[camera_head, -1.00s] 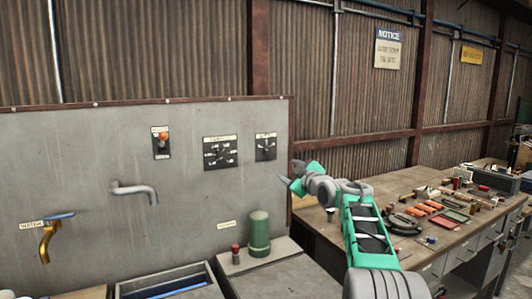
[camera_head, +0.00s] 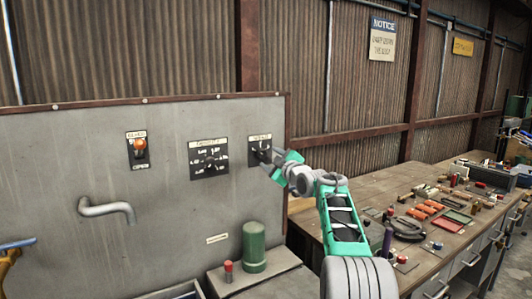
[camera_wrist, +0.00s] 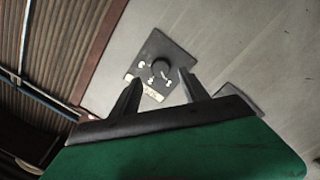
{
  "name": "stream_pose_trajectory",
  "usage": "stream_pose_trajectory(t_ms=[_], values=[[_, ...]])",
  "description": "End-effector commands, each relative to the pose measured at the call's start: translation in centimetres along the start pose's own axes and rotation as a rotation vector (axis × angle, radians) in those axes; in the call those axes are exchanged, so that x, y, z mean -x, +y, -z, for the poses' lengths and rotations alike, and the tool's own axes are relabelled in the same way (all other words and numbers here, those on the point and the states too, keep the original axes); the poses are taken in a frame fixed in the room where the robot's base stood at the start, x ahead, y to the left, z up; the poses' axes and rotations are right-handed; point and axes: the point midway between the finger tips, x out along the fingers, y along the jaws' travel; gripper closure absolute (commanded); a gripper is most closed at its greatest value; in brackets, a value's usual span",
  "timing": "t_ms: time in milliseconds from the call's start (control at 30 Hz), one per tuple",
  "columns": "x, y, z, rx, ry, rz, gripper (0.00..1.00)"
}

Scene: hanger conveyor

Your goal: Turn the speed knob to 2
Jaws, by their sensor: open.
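A small dark dial plate (camera_head: 260,143) with a round black knob is on the grey wall panel in the head view. My gripper (camera_head: 268,155) is right in front of it and hides part of it. In the wrist view the black knob (camera_wrist: 160,66) sits on its plate with pale marks around it, just beyond and between my two open fingertips (camera_wrist: 159,81). The fingers hold nothing, and I cannot tell whether they touch the knob. A larger dial plate (camera_head: 209,158) with a black knob is to the left. The lettering is too blurred to tell which knob is for speed.
An orange-topped switch (camera_head: 140,145) and a grey spout (camera_head: 107,208) are farther left on the panel (camera_head: 60,160). A green cylinder (camera_head: 254,248) and a red-capped item (camera_head: 229,271) stand below. A cluttered workbench (camera_head: 370,179) is at the right.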

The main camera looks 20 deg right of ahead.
Motion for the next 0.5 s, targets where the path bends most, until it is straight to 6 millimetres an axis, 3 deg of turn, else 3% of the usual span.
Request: stream_pose_trajectory(t_ms=[200,500], values=[[-3.2,0.2,0.2,0.000,0.000,0.001,0.47],[-4.2,0.1,-0.1,0.000,-0.002,-0.002,0.47]])
